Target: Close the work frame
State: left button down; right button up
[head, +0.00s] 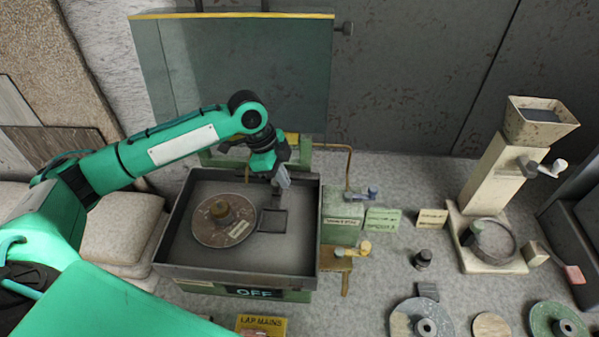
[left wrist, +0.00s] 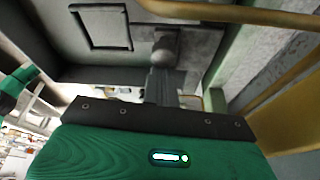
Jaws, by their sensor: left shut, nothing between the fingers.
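The work frame appears to be the small dark square frame (head: 272,220) inside the tray of the lap machine, just right of the round lap plate (head: 222,221). It looks low and nearly flat; I cannot tell its hinge side or angle. A dark square outline (left wrist: 99,27), probably the same frame, shows at the upper left of the left wrist view. My left gripper (head: 283,180) is shut and empty, pointing down above the tray's back right part, behind and above the frame and apart from it. It also shows in the left wrist view (left wrist: 163,85). My right gripper is out of view.
The tray (head: 235,276) has raised walls. A tall green-tinted panel (head: 240,70) with a yellow top edge stands upright behind it. A brass pipe (head: 349,165), small taps and cards stand right of the tray.

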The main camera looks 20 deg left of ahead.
pick_arm(q)
jog(key=s+a+p, duration=0.1)
jog(key=s+a, duration=0.1)
jog(key=a, duration=0.4)
jog(key=shift+a, duration=0.2)
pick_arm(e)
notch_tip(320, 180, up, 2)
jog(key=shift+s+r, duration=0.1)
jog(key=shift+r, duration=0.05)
pick_arm(q)
jog(key=shift+r+p, duration=0.1)
jog(key=shift+p, duration=0.2)
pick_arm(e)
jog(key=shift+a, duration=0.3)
